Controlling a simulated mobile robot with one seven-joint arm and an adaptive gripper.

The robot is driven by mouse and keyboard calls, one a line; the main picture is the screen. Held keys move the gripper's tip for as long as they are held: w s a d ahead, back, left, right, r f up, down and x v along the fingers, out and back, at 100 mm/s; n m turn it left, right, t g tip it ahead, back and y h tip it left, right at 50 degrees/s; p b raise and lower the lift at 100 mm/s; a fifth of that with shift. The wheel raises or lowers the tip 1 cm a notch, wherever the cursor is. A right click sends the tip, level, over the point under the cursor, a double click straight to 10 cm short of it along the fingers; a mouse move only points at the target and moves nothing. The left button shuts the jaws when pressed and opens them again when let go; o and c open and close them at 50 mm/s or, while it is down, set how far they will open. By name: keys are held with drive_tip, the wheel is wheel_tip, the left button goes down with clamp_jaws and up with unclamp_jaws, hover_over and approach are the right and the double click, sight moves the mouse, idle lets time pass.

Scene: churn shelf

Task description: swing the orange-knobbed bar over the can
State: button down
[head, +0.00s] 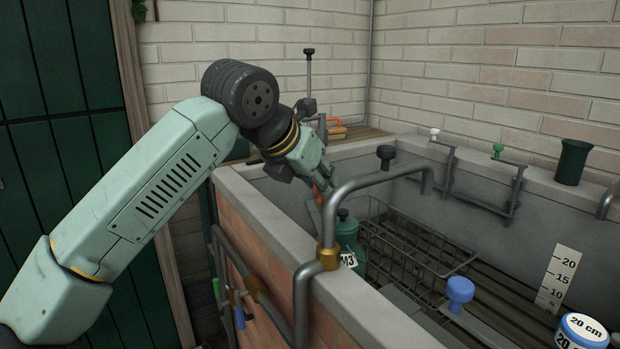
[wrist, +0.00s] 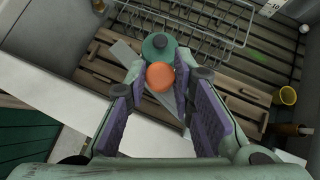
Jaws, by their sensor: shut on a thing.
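The orange knob (wrist: 160,77) sits between the fingertips of my gripper (wrist: 158,84), which is shut on it. In the head view, my gripper (head: 322,183) reaches down inside the trough's left wall and mostly hides the knob. A flat grey bar (wrist: 127,53) runs diagonally under the knob in the wrist view. The green can (head: 347,238) stands in the trough behind the bent pipe, its label partly covered. Its dark-topped lid also shows in the wrist view (wrist: 158,47), just beyond the knob. I cannot tell whether the bar touches the can.
A bent grey pipe (head: 385,180) arches over the trough's near wall. A wire basket (head: 408,250) lies beside the can. Other bars carry white (head: 434,133), green (head: 498,149), black (head: 386,152) and blue (head: 460,289) knobs. A number scale (head: 557,281) stands at the right.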

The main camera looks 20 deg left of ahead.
drive_tip(key=m+h+p, duration=0.1)
drive_tip(key=w+d+m+h, duration=0.1)
drive_tip(key=m, duration=0.1)
drive_tip(key=shift+d+r+g+p, duration=0.15)
drive_tip(key=shift+d+g+p, duration=0.15)
drive_tip(key=shift+g+p, duration=0.1)
drive_tip(key=shift+w+d+m+g+h+p, duration=0.1)
drive_tip(key=shift+d+m+g+h+p, duration=0.45)
drive_tip(key=shift+m+h, duration=0.4)
drive_tip(key=shift+m, duration=0.25)
drive_tip(key=c, duration=1.4)
unclamp_jaws()
drive_tip(key=v, duration=1.1)
drive_tip(key=shift+s+a+r, duration=0.1)
drive_tip(key=shift+s+r, duration=0.2)
